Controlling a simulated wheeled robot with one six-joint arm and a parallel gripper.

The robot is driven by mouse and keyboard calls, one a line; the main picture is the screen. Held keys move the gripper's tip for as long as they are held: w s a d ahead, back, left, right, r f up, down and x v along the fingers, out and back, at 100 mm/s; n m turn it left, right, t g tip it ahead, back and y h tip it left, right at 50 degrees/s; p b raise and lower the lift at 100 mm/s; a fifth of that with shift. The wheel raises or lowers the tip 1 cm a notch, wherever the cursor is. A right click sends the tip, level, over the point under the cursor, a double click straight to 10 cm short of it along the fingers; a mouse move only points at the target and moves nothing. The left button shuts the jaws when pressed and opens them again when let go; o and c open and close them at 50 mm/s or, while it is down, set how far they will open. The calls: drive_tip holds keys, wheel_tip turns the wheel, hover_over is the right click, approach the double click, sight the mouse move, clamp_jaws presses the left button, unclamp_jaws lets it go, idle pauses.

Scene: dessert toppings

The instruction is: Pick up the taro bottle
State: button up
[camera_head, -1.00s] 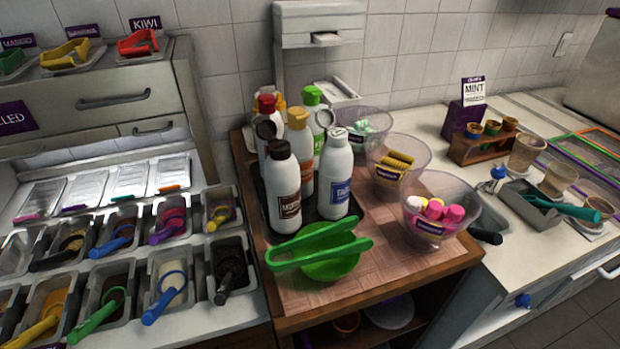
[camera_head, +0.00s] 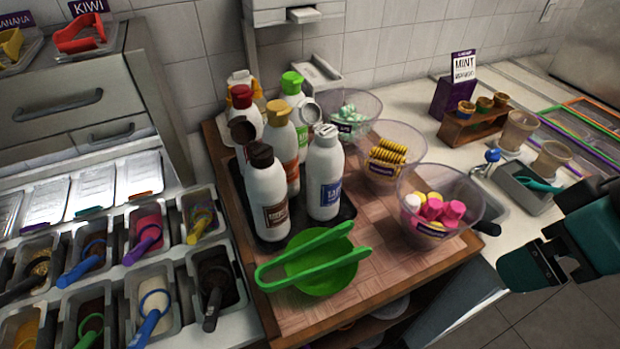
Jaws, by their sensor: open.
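Several white bottles stand upright in a cluster on a dark tray (camera_head: 347,208) on the wooden counter. The front ones are a bottle with a blue label and white cap (camera_head: 323,180) and a bottle with a brown label and dark cap (camera_head: 267,195). Behind are an orange-labelled bottle with a yellow cap (camera_head: 281,145), a green-capped bottle (camera_head: 292,98) and a red-capped bottle (camera_head: 243,108). I cannot read which is taro; rear labels are partly hidden. My gripper (camera_head: 558,246) is open and empty at the right edge, well apart from the bottles.
Green tongs (camera_head: 310,250) rest across a green dish (camera_head: 325,275) before the bottles. Clear bowls hold marshmallows (camera_head: 435,209), yellow wafers (camera_head: 388,158) and mint pieces (camera_head: 349,118). Topping bins (camera_head: 218,285) lie left. A grey caddy (camera_head: 522,188) stands right, near my gripper.

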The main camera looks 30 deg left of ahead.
drive_tip(key=w+a+f+n+t+h+p, duration=0.2)
drive_tip(key=w+a+f+n+t+h, duration=0.1)
drive_tip(key=w+f+n, duration=0.25)
drive_tip(key=n+t+y+p, duration=0.4)
drive_tip(key=n+t+y, duration=0.35)
drive_tip(key=n, duration=2.05)
approach(328, 186)
drive_tip(key=shift+g+y, duration=0.25)
drive_tip(key=x, duration=0.2)
drive_tip(key=p+x, duration=0.1)
drive_tip(key=x, duration=0.1)
drive_tip(key=d+x, duration=0.1)
drive_tip(key=x, duration=0.1)
drive_tip(key=shift+w+a+f+p, duration=0.2)
drive_tip(key=shift+w+p, duration=0.1)
drive_tip(key=shift+w, duration=0.1)
drive_tip(key=shift+a+b+x, duration=0.2)
drive_tip(key=shift+b+x, duration=0.5)
drive_tip(key=shift+x, duration=2.45)
drive_tip(key=shift+s+r, duration=0.1)
drive_tip(key=shift+s, duration=0.1)
drive_tip(key=c, duration=0.8)
drive_tip(key=shift+r, duration=0.15)
